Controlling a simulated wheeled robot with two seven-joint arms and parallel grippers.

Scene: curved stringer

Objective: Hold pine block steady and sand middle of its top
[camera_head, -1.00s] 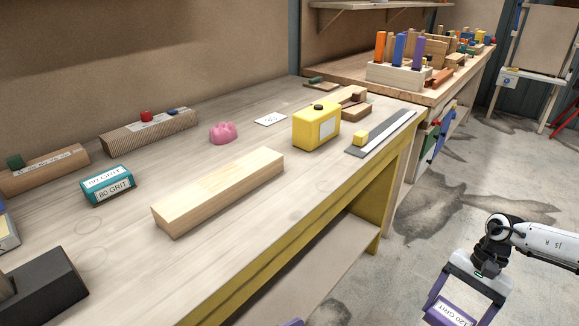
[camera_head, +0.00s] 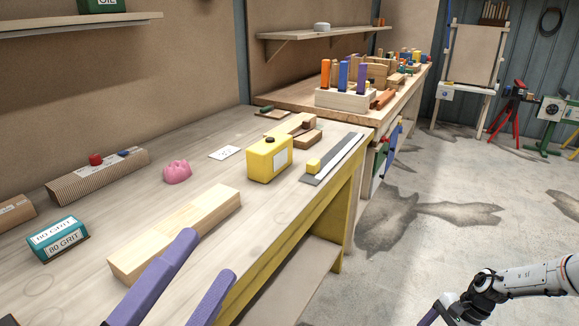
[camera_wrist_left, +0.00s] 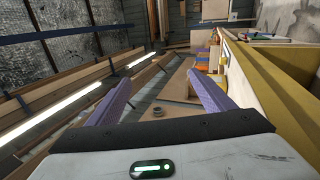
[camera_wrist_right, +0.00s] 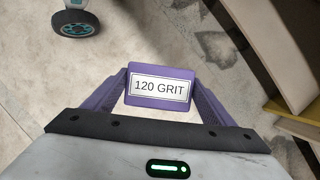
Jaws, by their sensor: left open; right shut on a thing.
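The pine block (camera_head: 190,222) is a long pale bar lying flat near the front edge of the workbench in the head view. My left gripper (camera_head: 208,255) is open and empty, its two purple fingers in front of the block's near side and overlapping it in the picture. I cannot tell whether they touch it. The left wrist view shows the fingers (camera_wrist_left: 158,85) spread with nothing between them. My right gripper (camera_wrist_right: 160,98) is shut on a purple sanding block (camera_wrist_right: 160,73) labelled 120 GRIT, held over the floor away from the bench.
A teal 80 GRIT block (camera_head: 58,240) sits left of the pine block. The workbench (camera_head: 110,205) is clear around the block's back side.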

